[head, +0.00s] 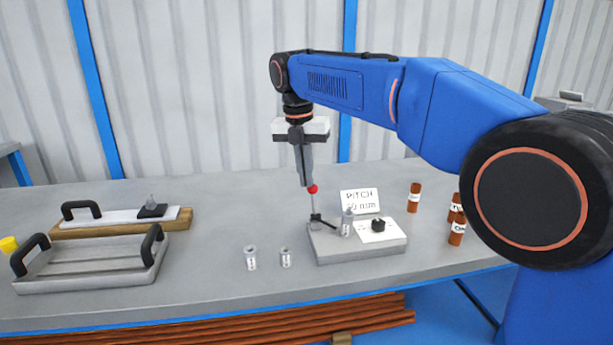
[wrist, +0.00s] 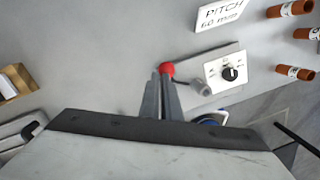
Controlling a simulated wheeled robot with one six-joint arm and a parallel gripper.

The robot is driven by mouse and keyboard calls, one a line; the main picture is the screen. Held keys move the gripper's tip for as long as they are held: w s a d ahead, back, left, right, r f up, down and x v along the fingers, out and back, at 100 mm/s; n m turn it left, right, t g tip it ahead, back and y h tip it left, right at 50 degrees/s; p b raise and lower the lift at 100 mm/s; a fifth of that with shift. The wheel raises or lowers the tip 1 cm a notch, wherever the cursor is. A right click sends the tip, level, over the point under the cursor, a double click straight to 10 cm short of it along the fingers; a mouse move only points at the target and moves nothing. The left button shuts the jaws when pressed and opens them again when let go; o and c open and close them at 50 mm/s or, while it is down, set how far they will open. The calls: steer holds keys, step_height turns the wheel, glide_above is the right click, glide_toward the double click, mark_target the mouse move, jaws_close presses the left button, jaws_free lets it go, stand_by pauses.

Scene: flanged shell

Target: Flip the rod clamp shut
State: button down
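The rod clamp's lever is a thin upright rod (head: 314,204) with a red ball (head: 312,189) on top. It rises from a small black pivot (head: 316,218) at the left of a grey base block (head: 375,250). My gripper (head: 307,185) points down with its fingers together, its tips right at the ball's left side. In the wrist view the ball (wrist: 167,69) shows just beyond the fingertips (wrist: 163,78), not between them; whether they touch it I cannot tell. A small metal cylinder (head: 347,224) stands on the block, beside the lever.
The block also carries a black knob (head: 379,224) on a white plate. A "PITCH" sign (head: 360,202) stands behind. Two metal cylinders (head: 250,258) (head: 286,258) stand left. A handled tray (head: 90,270) lies far left.

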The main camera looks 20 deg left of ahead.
steer(key=shift+w+f, duration=0.25)
steer(key=shift+f, duration=0.1)
steer(key=a+r, duration=0.3)
steer(key=r, duration=0.8)
steer(key=shift+s+a+r, duration=0.2)
steer(key=shift+a+r, duration=0.1)
steer(key=shift+r, duration=0.1)
stand_by(0.3)
stand_by(0.4)
